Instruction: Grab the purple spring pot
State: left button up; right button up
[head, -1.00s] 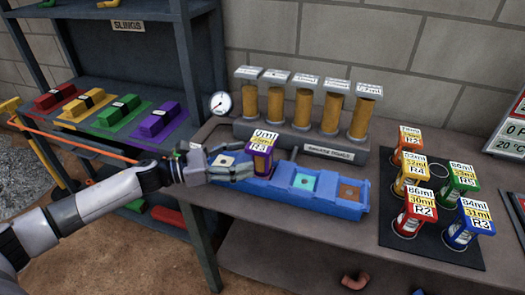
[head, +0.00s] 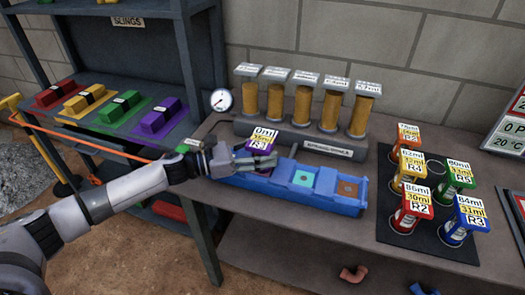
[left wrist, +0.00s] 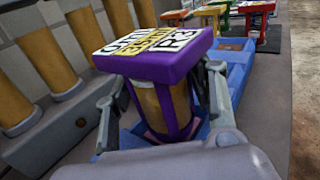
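The purple spring pot (head: 264,138) has a purple cap with a white and yellow label and an amber body. It stands upright in the left end of the blue tray (head: 325,205). My left gripper (head: 258,161) reaches it from the left. In the left wrist view, the purple spring pot (left wrist: 157,62) stands between the fingers of my left gripper (left wrist: 160,105). One finger is on each side of the amber body, below the cap. Gaps show beside the body, so the fingers look open. My right gripper is not in view.
A rack of several amber tubes (head: 304,101) stands behind the tray. A black mat (head: 440,247) with several coloured pots lies to the right. A shelf (head: 160,122) with coloured blocks stands at the left. Bare bench shows in front of the mat.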

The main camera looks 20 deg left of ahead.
pick_arm(q)
jog(key=c, duration=0.9)
jog(key=shift+c, duration=0.4)
jog(key=shift+r, duration=0.15)
